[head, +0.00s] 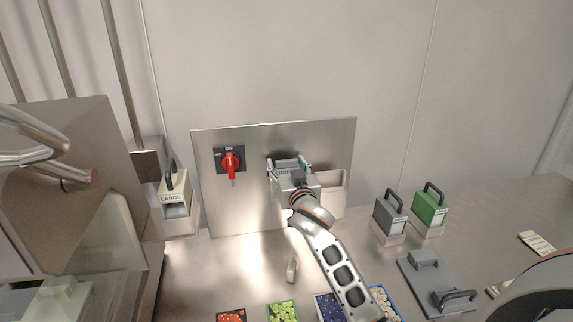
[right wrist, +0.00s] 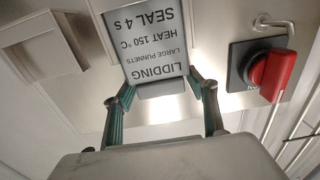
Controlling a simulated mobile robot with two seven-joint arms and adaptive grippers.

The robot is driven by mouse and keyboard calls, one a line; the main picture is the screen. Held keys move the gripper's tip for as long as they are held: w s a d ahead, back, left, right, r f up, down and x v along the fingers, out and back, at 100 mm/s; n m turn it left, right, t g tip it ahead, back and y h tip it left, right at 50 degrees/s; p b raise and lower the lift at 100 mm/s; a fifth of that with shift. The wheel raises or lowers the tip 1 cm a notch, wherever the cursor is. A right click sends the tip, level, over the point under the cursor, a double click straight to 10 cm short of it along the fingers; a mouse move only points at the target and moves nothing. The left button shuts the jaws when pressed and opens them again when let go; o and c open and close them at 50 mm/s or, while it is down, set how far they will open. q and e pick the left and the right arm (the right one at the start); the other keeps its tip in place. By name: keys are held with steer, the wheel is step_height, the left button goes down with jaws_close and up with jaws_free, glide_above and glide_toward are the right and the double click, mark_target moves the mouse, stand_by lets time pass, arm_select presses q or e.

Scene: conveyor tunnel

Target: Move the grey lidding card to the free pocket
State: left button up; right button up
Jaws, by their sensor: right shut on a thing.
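The grey lidding card (right wrist: 157,42), printed LIDDING, LARGE PUNNETS, HEAT 150 °C, SEAL 4 s, reads upside down in the right wrist view. In the head view its top (head: 285,171) shows in front of the steel panel, left of the free pocket. My right gripper (head: 289,168) is shut on the card, with a green-padded finger on each side in the right wrist view (right wrist: 162,90). The free pocket (head: 333,189) is a pale, empty holder on the panel; it also shows in the right wrist view (right wrist: 42,48). My left gripper is not seen.
The steel panel (head: 215,205) carries a red rotary switch (head: 230,163) left of the card. A LARGE-marked block (head: 174,195) stands at left. Grey (head: 390,213) and green (head: 430,206) handled blocks stand at right. Colourful punnets (head: 283,311) line the front.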

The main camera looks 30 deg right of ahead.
steer(key=o, duration=1.7)
steer(key=v, duration=1.2)
